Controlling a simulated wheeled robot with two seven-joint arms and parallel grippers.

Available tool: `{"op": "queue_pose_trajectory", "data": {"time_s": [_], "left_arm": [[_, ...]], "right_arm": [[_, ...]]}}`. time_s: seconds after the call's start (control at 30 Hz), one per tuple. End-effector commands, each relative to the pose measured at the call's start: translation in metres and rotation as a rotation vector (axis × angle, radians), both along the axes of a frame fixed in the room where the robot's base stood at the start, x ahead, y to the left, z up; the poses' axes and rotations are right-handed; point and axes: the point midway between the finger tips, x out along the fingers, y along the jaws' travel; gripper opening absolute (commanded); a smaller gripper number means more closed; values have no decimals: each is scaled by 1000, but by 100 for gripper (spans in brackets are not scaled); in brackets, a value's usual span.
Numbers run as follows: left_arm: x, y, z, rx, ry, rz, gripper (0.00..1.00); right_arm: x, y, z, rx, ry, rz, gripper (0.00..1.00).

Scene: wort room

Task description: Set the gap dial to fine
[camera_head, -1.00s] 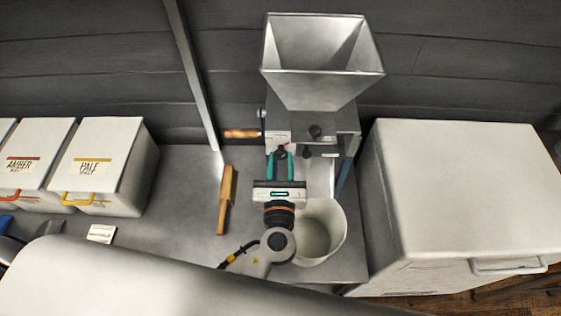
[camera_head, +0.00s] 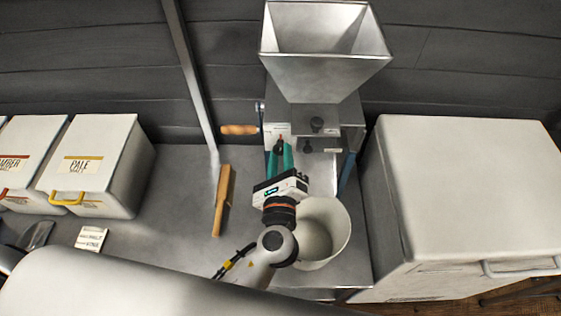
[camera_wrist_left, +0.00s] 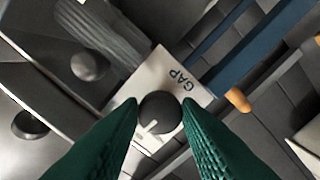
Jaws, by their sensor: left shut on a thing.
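The mill (camera_head: 316,118) stands at the back of the bench with a metal hopper (camera_head: 325,75) on top. In the left wrist view the gap dial (camera_wrist_left: 159,111) is a round black knob with a pale pointer line, in front of a light plate marked GAP (camera_wrist_left: 185,78). My left gripper (camera_head: 279,147) has its green fingers shut on the dial, one fingertip on each side. In the head view the fingers hide most of the dial. The scale marks cannot be read, so the setting is unclear. My right gripper is not in view.
A white bucket (camera_head: 342,240) stands close beside my left wrist. A wooden brush (camera_head: 222,200) lies to its left. White malt bins, one labelled PALE (camera_head: 120,165), stand at left with a small card (camera_head: 91,238) before them. A large white chest (camera_head: 470,190) fills the right.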

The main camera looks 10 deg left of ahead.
Motion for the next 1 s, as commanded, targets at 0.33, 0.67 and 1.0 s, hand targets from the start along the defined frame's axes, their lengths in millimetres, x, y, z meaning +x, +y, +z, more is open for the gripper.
{"op": "queue_pose_trajectory", "data": {"time_s": [0.33, 0.67, 1.0], "left_arm": [[0, 0, -3, -326, -66, 1, 8], [0, 0, -2, -601, -122, 2, 8], [0, 0, 0, -773, -156, 1, 8]], "right_arm": [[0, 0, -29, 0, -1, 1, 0], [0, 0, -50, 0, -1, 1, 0], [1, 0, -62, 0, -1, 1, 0]]}}
